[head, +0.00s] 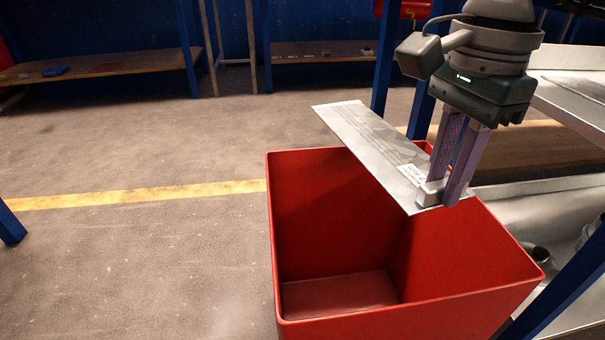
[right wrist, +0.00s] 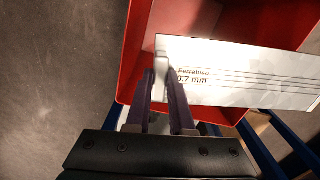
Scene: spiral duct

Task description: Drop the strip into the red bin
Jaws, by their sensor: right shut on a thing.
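The strip (head: 368,139) is a flat, silvery metal sheet with a printed label near one end. My right gripper (head: 442,196) is shut on that labelled end and holds the strip over the red bin (head: 335,302). The strip's far end reaches out past the bin's back rim. In the right wrist view, the strip (right wrist: 245,72) extends to the right from my fingertips (right wrist: 162,72), with the bin (right wrist: 132,65) beneath. The bin's visible floor is bare; part of its inside is hidden behind the strip. My left gripper is not in view.
A metal workbench with blue legs (head: 565,285) stands close on the bin's right. A yellow floor line (head: 140,195) runs left of the bin. Wooden shelves (head: 110,64) stand at the back. The floor to the left is clear.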

